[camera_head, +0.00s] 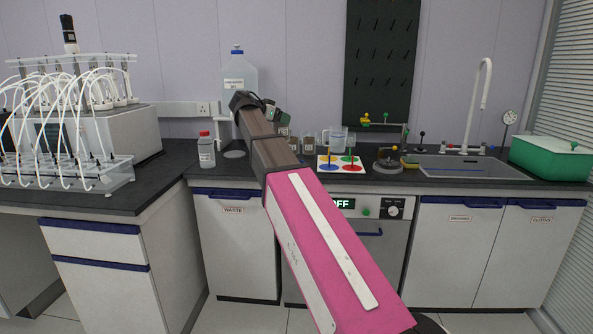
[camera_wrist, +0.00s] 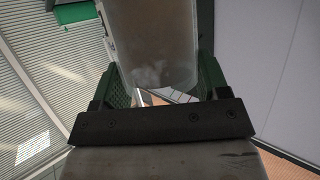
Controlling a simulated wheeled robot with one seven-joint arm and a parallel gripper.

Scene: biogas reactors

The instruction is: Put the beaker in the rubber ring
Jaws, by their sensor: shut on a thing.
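My gripper (camera_head: 273,110) is over the back of the counter in the head view, at the end of my outstretched arm. In the wrist view its green fingers (camera_wrist: 160,80) stand on both sides of a translucent, cloudy cylinder, which looks like the beaker (camera_wrist: 152,40). The gripper is shut on it. In the head view the held beaker is hidden or too small to make out.
A large clear bottle (camera_head: 238,76) and a red-capped bottle (camera_head: 206,150) stand left of the gripper. Small jars (camera_head: 308,144), a clear jug (camera_head: 338,138) and a board with coloured discs (camera_head: 341,164) are to the right. The sink (camera_head: 476,167) is farther right, tubed reactors (camera_head: 75,115) far left.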

